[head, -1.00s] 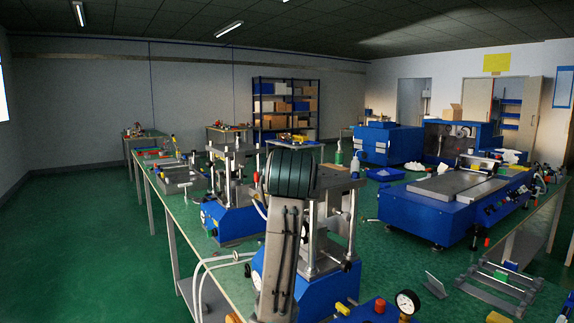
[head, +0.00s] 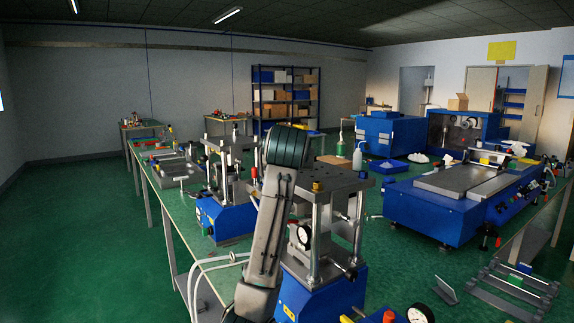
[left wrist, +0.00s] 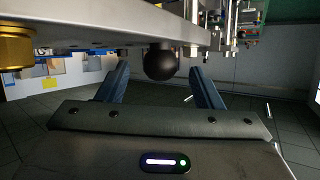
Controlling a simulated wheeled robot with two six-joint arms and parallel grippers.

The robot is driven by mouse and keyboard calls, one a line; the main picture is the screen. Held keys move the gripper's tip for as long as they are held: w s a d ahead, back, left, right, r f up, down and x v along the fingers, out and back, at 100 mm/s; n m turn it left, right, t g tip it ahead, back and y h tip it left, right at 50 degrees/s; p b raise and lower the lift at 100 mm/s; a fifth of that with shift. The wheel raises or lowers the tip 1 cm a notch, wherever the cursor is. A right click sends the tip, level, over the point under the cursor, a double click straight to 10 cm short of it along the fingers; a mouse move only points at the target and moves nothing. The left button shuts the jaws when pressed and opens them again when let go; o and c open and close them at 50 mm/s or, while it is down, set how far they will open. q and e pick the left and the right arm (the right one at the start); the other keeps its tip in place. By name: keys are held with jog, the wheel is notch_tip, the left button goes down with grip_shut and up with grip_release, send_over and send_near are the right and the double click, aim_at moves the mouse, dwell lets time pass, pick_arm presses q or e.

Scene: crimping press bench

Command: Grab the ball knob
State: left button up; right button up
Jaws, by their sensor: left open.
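The black ball knob (left wrist: 159,63) shows in the left wrist view, hanging from a short stem under a grey metal edge. My left gripper (left wrist: 161,79) is open, with one blue finger on each side of the knob in the picture. The knob sits in line with the gap between the fingertips; I cannot tell how deep it lies between them. No contact shows. In the head view my arm stands in front of the nearest blue press (head: 325,295), and I cannot make out the left gripper or the ball knob there. My right gripper is in neither view.
A brass-coloured cylinder (left wrist: 15,47) is at the left of the left wrist view. In the head view, a pressure gauge (head: 420,313) and red knob (head: 389,316) are at the bottom. Another blue press (head: 222,218) stands behind on the bench. A large blue machine (head: 440,208) is right.

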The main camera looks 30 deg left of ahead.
pick_arm(q)
jog(key=shift+x, duration=1.4)
jog(key=c, duration=1.1)
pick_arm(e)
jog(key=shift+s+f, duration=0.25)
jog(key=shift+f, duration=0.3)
pick_arm(q)
jog(key=shift+o, duration=0.2)
jog(key=shift+r, duration=0.1)
